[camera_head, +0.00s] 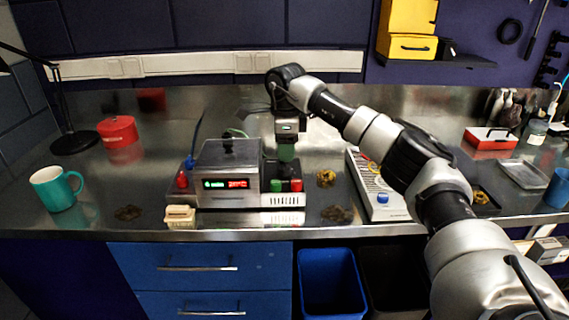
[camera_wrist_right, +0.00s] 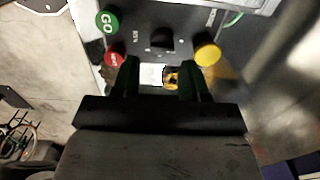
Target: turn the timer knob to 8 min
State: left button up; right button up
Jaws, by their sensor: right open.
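The cleaner unit (camera_head: 228,165) stands on the steel bench with a lit display on its front. In the right wrist view, a black knob (camera_wrist_right: 162,40) with white tick marks around it sits on a dark panel. Its setting is too small to read. My right gripper (camera_wrist_right: 160,64) is open, its two fingers apart and empty, with the knob just past the fingertips. In the head view my right gripper (camera_head: 287,152) is over the unit's right-hand panel and hides the knob. My left gripper is not in view.
The panel also has a green GO button (camera_wrist_right: 106,22), a red button (camera_wrist_right: 114,54) and a yellow knob (camera_wrist_right: 207,53). A teal mug (camera_head: 55,190) and red tin (camera_head: 117,131) are at left.

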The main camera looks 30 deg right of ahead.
aim_at(285, 164)
notch_tip(285, 164, down, 3)
jog(key=shift+w+f, duration=0.15)
jog(key=shift+f, duration=1.05)
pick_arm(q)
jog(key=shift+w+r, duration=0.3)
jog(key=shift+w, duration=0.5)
pick_arm(e)
jog(key=c, duration=0.6)
